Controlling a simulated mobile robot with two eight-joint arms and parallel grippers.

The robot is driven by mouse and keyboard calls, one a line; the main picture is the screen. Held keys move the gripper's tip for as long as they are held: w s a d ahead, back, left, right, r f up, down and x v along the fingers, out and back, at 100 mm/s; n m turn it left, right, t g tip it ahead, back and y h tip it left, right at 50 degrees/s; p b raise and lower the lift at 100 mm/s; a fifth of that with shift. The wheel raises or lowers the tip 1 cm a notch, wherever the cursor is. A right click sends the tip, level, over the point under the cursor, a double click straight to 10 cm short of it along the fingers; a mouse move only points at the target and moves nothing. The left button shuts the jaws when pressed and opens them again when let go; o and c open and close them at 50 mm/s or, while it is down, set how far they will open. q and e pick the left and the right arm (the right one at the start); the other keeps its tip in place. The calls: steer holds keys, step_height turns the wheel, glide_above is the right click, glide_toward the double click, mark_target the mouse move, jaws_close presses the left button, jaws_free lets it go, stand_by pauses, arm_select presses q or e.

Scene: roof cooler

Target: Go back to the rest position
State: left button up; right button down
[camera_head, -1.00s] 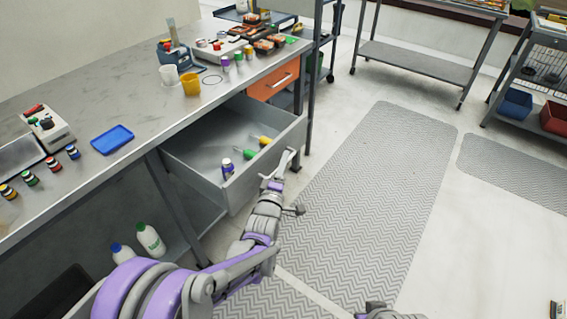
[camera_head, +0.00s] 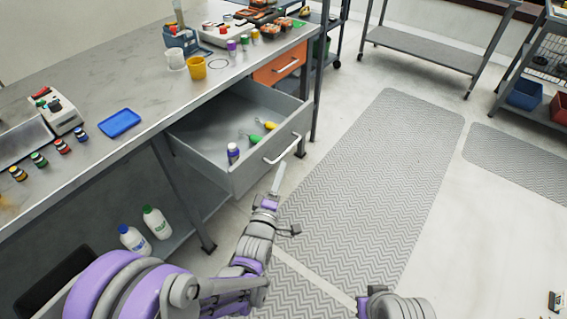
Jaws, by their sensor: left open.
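My left gripper (camera_head: 274,183) is open and empty, just in front of the open grey drawer (camera_head: 262,187) and a little below its white handle (camera_head: 282,150). It looks apart from the handle. My left arm reaches up from the bottom left. Part of my right arm (camera_head: 395,304) shows at the bottom edge; its gripper cannot be made out.
The grey workbench (camera_head: 110,85) holds a blue tray (camera_head: 119,123), cups and small jars. Two white bottles stand on its lower shelf (camera_head: 180,236). An orange drawer (camera_head: 277,67) is shut. The floor mat (camera_head: 385,170) to the right is clear; carts stand behind.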

arm_select(q)
steer(key=shift+s+a, duration=0.1)
steer(key=shift+s, duration=0.2)
stand_by(0.4)
steer(key=s+a+f+m+g+y, duration=0.2)
steer(key=s+a+m+g, duration=0.25)
steer(key=s, duration=0.55)
steer(key=s+a+f+m+g+y, duration=0.1)
steer(key=s+a+f+m+g, duration=0.1)
steer(key=s+a+m+g, duration=0.5)
steer(key=s+a+f+m+g+y, duration=0.15)
steer(key=s+a, duration=0.25)
steer(key=s, duration=0.8)
step_height(320, 180, up, 22)
steer(key=p, duration=2)
steer(key=shift+w+r, duration=0.25)
steer(key=shift+w, duration=0.1)
arm_select(e)
step_height(320, 180, up, 23)
steer(key=w+t, duration=0.1)
steer(key=shift+w, duration=0.3)
